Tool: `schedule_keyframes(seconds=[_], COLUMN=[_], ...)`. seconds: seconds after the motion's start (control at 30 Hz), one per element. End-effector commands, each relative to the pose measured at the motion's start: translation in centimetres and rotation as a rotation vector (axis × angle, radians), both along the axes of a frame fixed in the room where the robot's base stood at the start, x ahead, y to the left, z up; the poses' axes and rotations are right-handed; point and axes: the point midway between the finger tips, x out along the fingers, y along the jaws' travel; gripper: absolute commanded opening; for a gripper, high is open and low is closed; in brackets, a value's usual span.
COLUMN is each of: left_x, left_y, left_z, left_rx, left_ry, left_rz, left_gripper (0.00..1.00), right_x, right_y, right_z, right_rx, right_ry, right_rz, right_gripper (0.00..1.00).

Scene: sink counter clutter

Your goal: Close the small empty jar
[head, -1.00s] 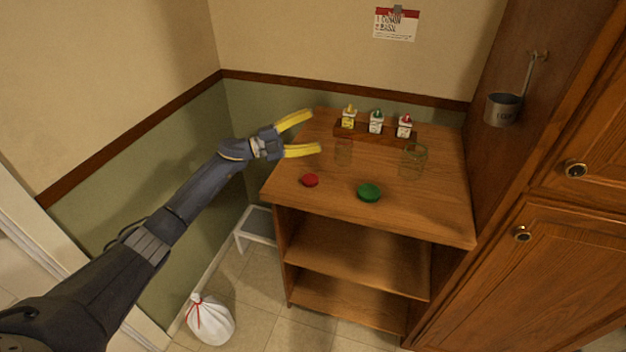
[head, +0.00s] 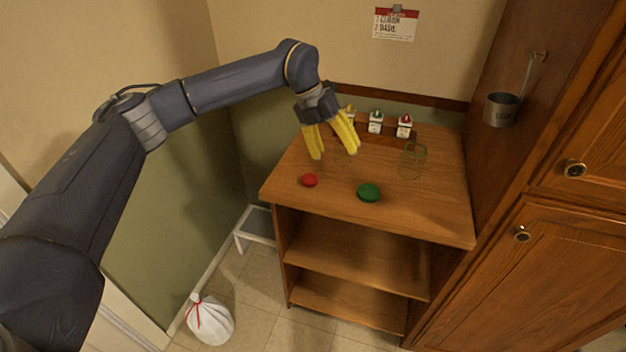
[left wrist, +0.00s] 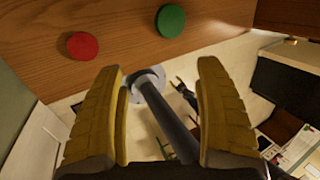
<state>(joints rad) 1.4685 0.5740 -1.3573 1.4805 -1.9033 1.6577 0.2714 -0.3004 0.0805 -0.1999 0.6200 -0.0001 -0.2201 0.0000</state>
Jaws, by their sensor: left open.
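The red lid (head: 310,180) lies flat near the left front of the wooden counter top. It also shows in the left wrist view (left wrist: 82,46). The green lid (head: 368,192) lies to its right, and in the left wrist view it is at the top (left wrist: 171,21). A larger clear jar (head: 413,160) stands open and empty at the back right. The small clear jar is mostly hidden behind my left gripper. My left gripper (head: 334,154) is open and empty, fingers pointing down, behind the red lid in the picture. My right gripper is not in view.
A wooden rack (head: 387,139) with several small bottles stands along the back of the counter. A metal cup (head: 501,110) hangs on the cabinet side at right. The counter's front right is clear. A white bag (head: 210,320) and a low stool (head: 256,226) are on the floor.

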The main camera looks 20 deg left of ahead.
Motion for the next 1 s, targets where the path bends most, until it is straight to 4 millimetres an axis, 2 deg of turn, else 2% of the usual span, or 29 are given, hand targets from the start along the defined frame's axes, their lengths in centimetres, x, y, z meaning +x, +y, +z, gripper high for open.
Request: schedule_keyframes(seconds=[0.2, 0.4, 0.6, 1.0], left_x=[0.5, 0.7, 0.8, 0.8], left_y=[4.5, 7.2, 8.3, 8.3], left_z=[1.3, 2.3, 2.7, 2.5], left_rx=[0.245, 0.37, 0.417, 0.419], left_ry=[-0.058, -0.088, -0.101, -0.101], left_rz=[0.042, 0.078, 0.096, 0.096], left_gripper=[0.71, 0.71, 0.71, 0.71], right_x=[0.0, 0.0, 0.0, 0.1], right_y=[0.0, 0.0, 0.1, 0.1], right_z=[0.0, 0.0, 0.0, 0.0], right_rx=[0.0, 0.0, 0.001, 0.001], right_ry=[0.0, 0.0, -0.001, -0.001], right_rz=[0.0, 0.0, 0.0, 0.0], right_gripper=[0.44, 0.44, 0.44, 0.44])
